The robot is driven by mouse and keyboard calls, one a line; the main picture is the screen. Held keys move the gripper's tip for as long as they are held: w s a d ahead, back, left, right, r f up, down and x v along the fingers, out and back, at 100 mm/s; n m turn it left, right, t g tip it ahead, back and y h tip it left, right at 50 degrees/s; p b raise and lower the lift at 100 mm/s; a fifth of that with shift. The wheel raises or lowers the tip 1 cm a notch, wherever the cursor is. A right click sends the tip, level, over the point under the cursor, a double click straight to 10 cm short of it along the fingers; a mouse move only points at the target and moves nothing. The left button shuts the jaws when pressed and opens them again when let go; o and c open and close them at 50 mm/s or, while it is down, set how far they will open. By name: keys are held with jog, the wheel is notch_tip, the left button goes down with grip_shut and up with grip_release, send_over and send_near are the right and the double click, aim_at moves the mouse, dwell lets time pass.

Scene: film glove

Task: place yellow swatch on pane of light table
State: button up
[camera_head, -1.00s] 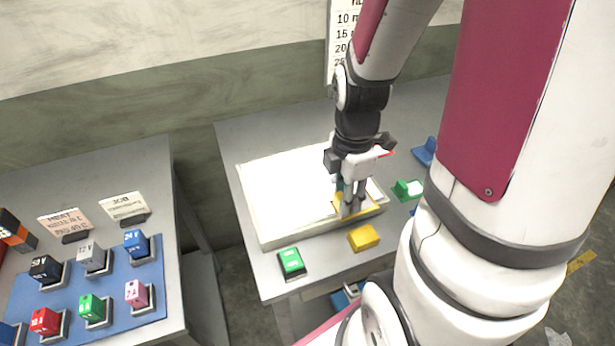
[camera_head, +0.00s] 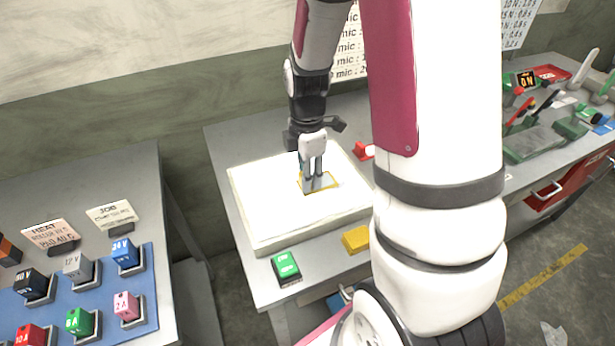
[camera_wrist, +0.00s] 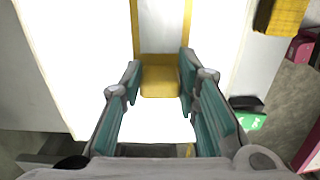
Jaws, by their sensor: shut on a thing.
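The yellow swatch (camera_head: 331,184) is a thin yellow-edged frame with a pale middle. It lies flat over the middle of the bright white pane (camera_head: 270,200) of the light table (camera_head: 300,237). My gripper (camera_head: 313,180) points down and is shut on the swatch's near end. In the wrist view the swatch's solid yellow tab (camera_wrist: 160,82) sits between the teal-padded fingers of my gripper (camera_wrist: 160,75), and its yellow side strips run away from me. I cannot tell whether the swatch touches the pane. The fingers hide part of it in the head view.
A green block (camera_head: 286,266) and a yellow block (camera_head: 356,239) sit at the light table's front side. A red piece (camera_head: 363,150) is behind its right edge. A left bench holds several labelled blocks on a blue mat (camera_head: 100,338). A tool-covered bench (camera_head: 550,165) stands right.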

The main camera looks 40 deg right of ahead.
jog(key=shift+f, duration=0.55)
jog(key=shift+f, duration=0.2)
jog(key=o, duration=1)
jog(key=shift+r, duration=0.1)
